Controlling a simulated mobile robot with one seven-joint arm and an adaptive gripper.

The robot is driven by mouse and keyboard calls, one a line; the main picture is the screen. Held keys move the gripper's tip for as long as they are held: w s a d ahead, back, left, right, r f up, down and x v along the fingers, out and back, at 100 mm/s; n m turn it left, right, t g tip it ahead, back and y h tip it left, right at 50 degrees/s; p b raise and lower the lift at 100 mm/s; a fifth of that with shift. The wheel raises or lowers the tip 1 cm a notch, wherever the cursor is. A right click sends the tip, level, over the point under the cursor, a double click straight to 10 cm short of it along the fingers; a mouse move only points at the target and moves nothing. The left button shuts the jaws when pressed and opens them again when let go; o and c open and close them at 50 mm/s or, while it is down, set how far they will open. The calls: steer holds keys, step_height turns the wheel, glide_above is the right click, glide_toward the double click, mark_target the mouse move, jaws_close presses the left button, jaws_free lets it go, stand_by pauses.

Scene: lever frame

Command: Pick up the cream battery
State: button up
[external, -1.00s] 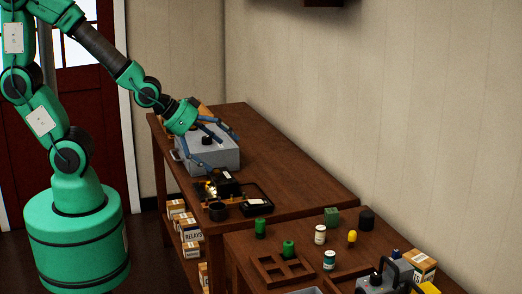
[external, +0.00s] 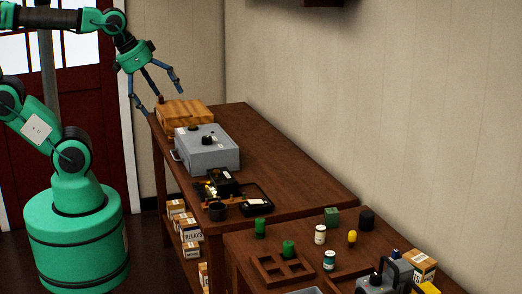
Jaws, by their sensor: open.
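The cream battery (external: 320,235) looks like a small pale upright cylinder with a dark band, standing on the near table (external: 240,250). My gripper (external: 163,101) is open and empty. It hangs by the far end of the long table, beside and above a wooden box (external: 185,112), far from the battery. Whether a fingertip touches the box cannot be told.
Near the battery stand green cylinders (external: 260,228), a white-and-teal cylinder (external: 329,260), a yellow piece (external: 352,237), a green block (external: 331,216) and a dark cylinder (external: 367,218). A wooden compartment frame (external: 281,270) lies in front. A grey box (external: 208,152) stands on the long table (external: 290,170).

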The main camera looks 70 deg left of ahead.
steer(key=c, duration=1.4)
steer(key=shift+w, duration=0.1)
steer(key=w+d+f+g+p, duration=0.1)
steer(key=w+d, duration=0.3)
steer(key=w, duration=0.5)
steer(key=w+d+f+n+g+p, duration=0.1)
steer(key=w+d, duration=0.4)
steer(key=w, duration=0.4)
steer(key=w+d+f+g+p, duration=0.1)
steer(key=w+d, duration=0.3)
steer(key=w, duration=0.5)
steer(key=w+d+f+g, duration=0.1)
steer(key=w+d+f, duration=0.3)
steer(key=d+f, duration=0.2)
steer(key=w+d+f+p, duration=0.1)
steer(key=w+d+f, duration=0.4)
steer(key=f, duration=0.4)
steer(key=w+d+f+g, duration=0.1)
steer(key=w+d+f, duration=0.4)
steer(key=d+f, duration=0.2)
steer(key=shift+f+n+g, duration=0.2)
steer(key=shift+n+g, duration=0.1)
steer(key=shift+n, duration=0.1)
